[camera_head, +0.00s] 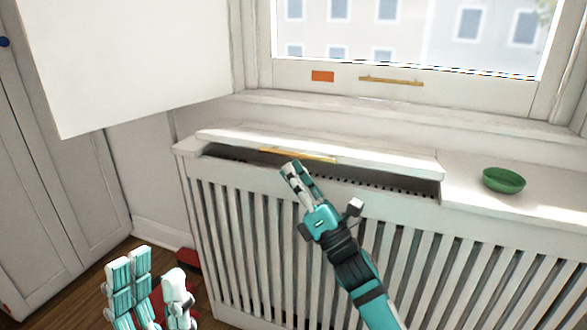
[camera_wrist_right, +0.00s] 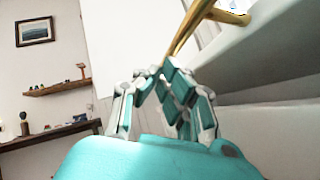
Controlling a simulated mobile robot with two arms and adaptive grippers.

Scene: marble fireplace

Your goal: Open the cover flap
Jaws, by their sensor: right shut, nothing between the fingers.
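The white cover flap (camera_head: 380,157) lies along the top of a slatted radiator cover. Its front edge is raised, with a dark gap beneath. A brass handle (camera_head: 298,155) runs along that edge and shows large in the right wrist view (camera_wrist_right: 190,27). My right gripper (camera_head: 289,167) is shut and empty, its fingertips just below the handle. In the right wrist view the fingertips (camera_wrist_right: 160,75) are close together beside the handle; whether they touch it or the flap is unclear. My left gripper (camera_head: 158,272) is at the lower left, fingers apart and empty, away from the flap.
A green bowl (camera_head: 503,180) stands on the fixed top to the right of the flap. The slatted front (camera_head: 250,230) is below. A window with a brass handle (camera_head: 391,81) is behind. A white panel (camera_head: 140,60) hangs at upper left. A red object (camera_head: 189,258) is on the floor.

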